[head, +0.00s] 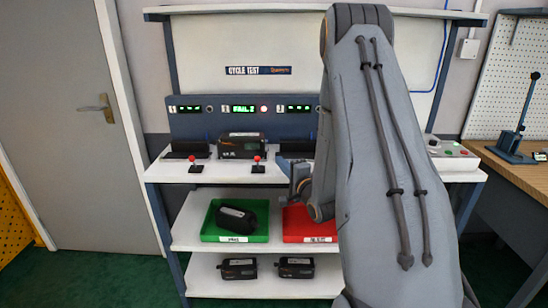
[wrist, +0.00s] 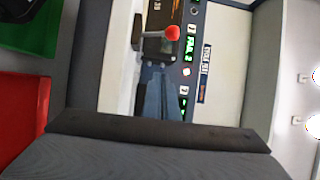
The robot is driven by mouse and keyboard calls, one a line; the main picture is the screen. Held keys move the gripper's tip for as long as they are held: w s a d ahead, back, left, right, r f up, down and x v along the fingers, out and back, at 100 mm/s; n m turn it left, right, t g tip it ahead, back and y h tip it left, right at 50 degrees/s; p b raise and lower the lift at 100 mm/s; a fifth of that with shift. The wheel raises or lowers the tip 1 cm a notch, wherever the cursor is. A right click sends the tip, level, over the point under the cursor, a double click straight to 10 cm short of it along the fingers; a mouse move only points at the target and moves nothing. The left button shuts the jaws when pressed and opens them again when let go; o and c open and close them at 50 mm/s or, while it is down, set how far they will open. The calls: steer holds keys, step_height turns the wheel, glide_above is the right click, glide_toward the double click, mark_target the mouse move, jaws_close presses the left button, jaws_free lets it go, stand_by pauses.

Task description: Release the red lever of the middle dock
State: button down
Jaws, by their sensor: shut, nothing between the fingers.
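The middle dock holds a black positioner (head: 242,146) below a green display reading FAIL (head: 243,109). Its red-knobbed lever (head: 257,159) stands at the dock's front right. In the wrist view, turned on its side, the lever's red knob (wrist: 172,33) shows in front of the positioner (wrist: 158,47). My gripper (head: 284,166) is right of that lever in the head view, apart from it. In the wrist view, my gripper (wrist: 160,70) is shut and empty, its fingertips near the knob but not visibly touching it.
The left dock (head: 187,149) is empty, with its own red lever (head: 193,160). A green tray (head: 260,234) with a black unit and a red tray (head: 300,232) sit on the shelf below. More units (head: 238,268) lie lower.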

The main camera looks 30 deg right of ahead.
steer(key=s+f, duration=0.2)
steer(key=s, duration=0.1)
steer(key=shift+s+b, duration=0.25)
steer(key=shift+b, duration=0.1)
steer(key=s+a+n+g, duration=0.3)
steer(key=a+n+g, duration=0.5)
steer(key=a+n, duration=0.25)
steer(key=s+a+n+g, duration=0.4)
steer(key=s+a+g, duration=0.1)
steer(key=s, duration=0.7)
steer(key=s+a+n+g+y, duration=0.1)
steer(key=s+a+n+g, duration=0.3)
steer(key=s+a, duration=0.3)
steer(key=s+g, duration=0.1)
steer(key=s, duration=0.4)
steer(key=shift+a+r, duration=0.3)
